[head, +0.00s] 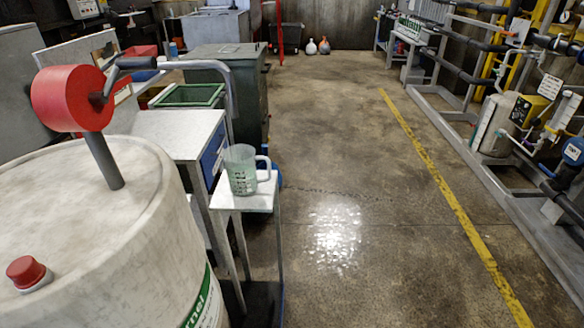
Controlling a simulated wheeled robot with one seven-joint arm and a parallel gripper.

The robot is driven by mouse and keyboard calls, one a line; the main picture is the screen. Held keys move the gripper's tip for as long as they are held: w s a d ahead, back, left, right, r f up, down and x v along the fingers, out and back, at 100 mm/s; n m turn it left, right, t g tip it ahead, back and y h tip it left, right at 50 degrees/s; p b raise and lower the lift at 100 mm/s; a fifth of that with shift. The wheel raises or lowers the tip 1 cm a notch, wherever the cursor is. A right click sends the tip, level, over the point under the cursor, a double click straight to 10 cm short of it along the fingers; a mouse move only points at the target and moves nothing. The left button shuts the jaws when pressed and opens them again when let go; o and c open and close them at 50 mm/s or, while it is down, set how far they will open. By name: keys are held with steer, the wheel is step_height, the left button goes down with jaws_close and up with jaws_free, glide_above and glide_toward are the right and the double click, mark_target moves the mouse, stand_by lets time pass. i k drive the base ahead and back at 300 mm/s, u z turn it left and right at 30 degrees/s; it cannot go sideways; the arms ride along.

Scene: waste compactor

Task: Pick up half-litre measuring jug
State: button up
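The measuring jug (241,170) is clear and greenish with dark markings on its side. It stands upright on a small grey metal stand (228,203), with its handle toward the right. The stand is narrow and its top is little larger than the jug. My gripper is not in the head view, so its position and state are not shown.
A large dirty white drum (70,215) with a red hand pump (73,98) fills the left foreground. A metal table (175,130) and a dark green wheeled bin (232,75) stand behind the jug. The floor to the right is open up to the yellow line (440,185) and pipework.

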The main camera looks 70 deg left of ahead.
mark_target(249, 171)
steer(key=u, duration=0.05)
steer(key=i, duration=2.25)
steer(key=u, duration=3.15)
steer(key=i, duration=1)
steer(key=u, duration=0.15)
